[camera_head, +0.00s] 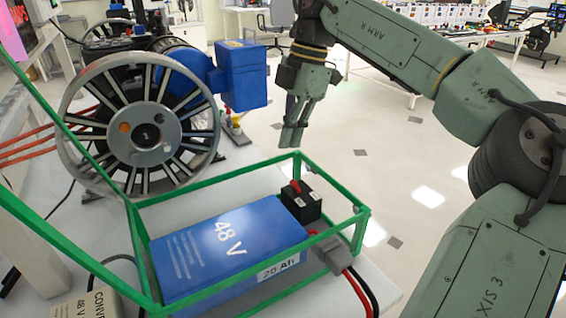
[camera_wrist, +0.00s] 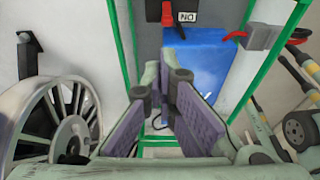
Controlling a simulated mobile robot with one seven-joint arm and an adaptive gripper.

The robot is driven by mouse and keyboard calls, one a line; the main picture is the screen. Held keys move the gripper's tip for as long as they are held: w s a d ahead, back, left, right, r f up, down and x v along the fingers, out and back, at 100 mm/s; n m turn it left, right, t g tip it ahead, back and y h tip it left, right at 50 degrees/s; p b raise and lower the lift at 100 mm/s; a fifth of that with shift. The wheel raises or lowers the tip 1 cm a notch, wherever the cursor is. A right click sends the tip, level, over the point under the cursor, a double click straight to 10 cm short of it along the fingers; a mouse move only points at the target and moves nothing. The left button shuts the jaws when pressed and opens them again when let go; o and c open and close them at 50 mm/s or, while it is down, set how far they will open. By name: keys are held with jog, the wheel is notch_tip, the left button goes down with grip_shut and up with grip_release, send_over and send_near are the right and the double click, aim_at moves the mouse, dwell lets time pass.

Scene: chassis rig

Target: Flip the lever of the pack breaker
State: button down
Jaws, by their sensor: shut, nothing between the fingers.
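The pack breaker is a small black box (camera_head: 301,207) with a red lever (camera_head: 295,187), at the far right corner of the blue 48 V battery pack (camera_head: 225,250). In the wrist view the breaker's red lever (camera_wrist: 168,17) shows at the top edge, beside a small white lettered label (camera_wrist: 187,17); the box is partly cut off. My gripper (camera_head: 291,138) is shut and empty. It points down, above the breaker and apart from it. In the wrist view its fingers (camera_wrist: 166,62) point toward the pack, below the lever in the picture, and hide part of the pack.
A green frame (camera_head: 235,171) surrounds the pack, with a bar near the breaker. A grey connector (camera_head: 329,256) with red and black cables sits at the right. A large spoked wheel (camera_head: 142,129) and blue motor housing (camera_head: 240,75) stand at the left. Open floor lies behind my gripper.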

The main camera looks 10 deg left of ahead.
aim_at(296, 187)
jog(key=x, duration=0.9)
jog(key=shift+f, duration=0.35)
jog(key=shift+a+r+p, duration=0.1)
jog(key=shift+p, duration=0.2)
